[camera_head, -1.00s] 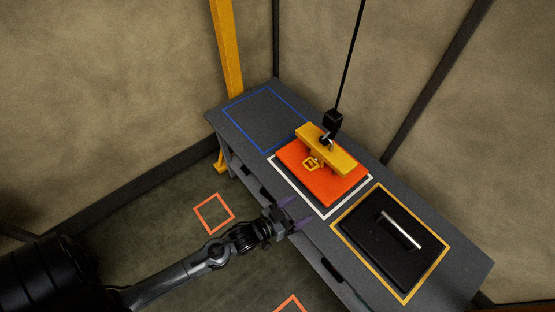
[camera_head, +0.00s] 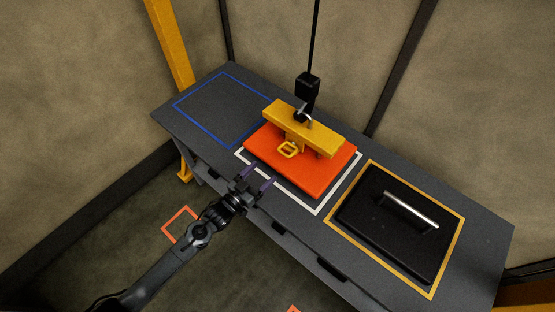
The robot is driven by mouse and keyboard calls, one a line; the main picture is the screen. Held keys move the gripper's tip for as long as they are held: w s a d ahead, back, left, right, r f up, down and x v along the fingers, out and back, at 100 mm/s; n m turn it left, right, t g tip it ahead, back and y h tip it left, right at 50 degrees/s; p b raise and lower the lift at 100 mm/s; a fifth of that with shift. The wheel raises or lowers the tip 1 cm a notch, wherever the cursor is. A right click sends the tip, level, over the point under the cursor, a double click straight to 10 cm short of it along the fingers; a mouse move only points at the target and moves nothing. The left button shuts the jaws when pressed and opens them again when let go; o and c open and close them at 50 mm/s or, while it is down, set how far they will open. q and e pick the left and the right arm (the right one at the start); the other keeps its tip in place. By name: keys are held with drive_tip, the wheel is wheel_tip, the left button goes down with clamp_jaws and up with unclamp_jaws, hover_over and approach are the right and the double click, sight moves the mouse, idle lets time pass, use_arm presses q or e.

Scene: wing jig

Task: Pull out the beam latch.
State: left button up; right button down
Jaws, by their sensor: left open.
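The yellow beam (camera_head: 312,130) lies across an orange block (camera_head: 305,175) and hangs from a black hook block (camera_head: 307,88) on a cable. The latch (camera_head: 289,149) is a small yellow ring handle on the beam's near side, above the orange surface. My left gripper (camera_head: 257,180) is open and empty. It is at the near edge of the bench, below and left of the latch and apart from it, with its fingers pointing toward the orange block. My right gripper is not in view.
The grey bench (camera_head: 476,232) carries a blue-outlined empty area (camera_head: 222,105) at the left. A black plate with a silver handle (camera_head: 411,210) lies inside a yellow outline at the right. A yellow post (camera_head: 170,45) stands behind the bench's left end.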

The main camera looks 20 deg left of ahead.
use_arm(q)
drive_tip(key=b+x, duration=0.1)
drive_tip(key=x, duration=0.8)
drive_tip(key=shift+w+d, duration=0.15)
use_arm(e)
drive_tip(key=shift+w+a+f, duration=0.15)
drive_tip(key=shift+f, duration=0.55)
